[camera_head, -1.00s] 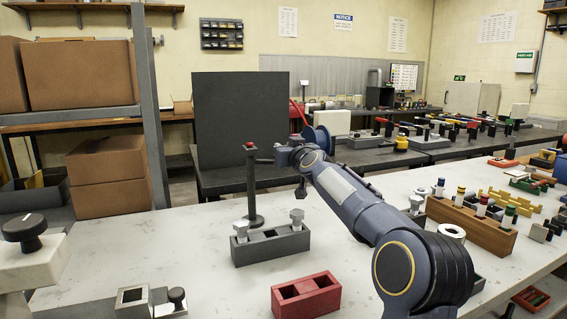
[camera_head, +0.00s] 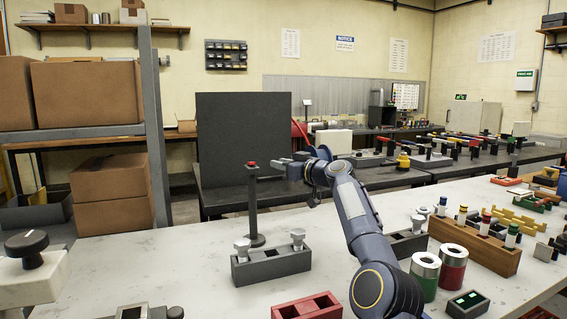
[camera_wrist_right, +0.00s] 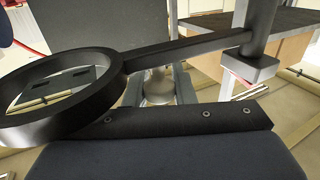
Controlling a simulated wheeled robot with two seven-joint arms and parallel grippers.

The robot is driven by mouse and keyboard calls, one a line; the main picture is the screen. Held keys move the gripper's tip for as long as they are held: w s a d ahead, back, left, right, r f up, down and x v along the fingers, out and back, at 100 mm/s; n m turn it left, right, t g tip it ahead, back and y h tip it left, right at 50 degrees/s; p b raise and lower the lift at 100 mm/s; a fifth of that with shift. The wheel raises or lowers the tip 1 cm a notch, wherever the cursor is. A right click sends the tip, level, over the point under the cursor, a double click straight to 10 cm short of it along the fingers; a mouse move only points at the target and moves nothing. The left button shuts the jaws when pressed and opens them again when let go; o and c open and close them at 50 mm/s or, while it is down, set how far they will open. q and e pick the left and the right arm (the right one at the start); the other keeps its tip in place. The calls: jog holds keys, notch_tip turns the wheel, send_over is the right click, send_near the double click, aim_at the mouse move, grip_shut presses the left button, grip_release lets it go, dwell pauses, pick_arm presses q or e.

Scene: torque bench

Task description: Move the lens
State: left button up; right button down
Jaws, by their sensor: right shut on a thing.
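The lens (camera_wrist_right: 62,97) is a dark round ring on a flat bar, large at the left of the right wrist view. Its bar runs right to a dark upright post. In the head view a dark post stand (camera_head: 254,205) with a red top stands on the white bench, and my right gripper (camera_head: 287,164) is just right of its top. The gripper is shut on the lens, but the fingertips' contact with it is not clear in either view. The lens itself is too small to make out in the head view. My left gripper is not seen.
A grey block (camera_head: 268,268) with silver knobs stands in front of the post, with a red block (camera_head: 308,308) nearer. Right of my arm are a green can (camera_head: 424,275), a red can (camera_head: 452,270) and a wooden rack (camera_head: 474,244). A dark panel (camera_head: 240,135) rises behind.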

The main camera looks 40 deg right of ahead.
jog(key=shift+r, duration=0.2)
jog(key=c, duration=1.6)
grip_release()
jog(key=shift+c, duration=0.2)
jog(key=o, duration=0.4)
jog(key=shift+w+f, duration=0.1)
jog(key=shift+w, duration=0.05)
jog(key=shift+o, duration=0.2)
jog(key=s+b, duration=0.4)
jog(key=s, duration=0.3)
jog(key=shift+s+d, duration=0.4)
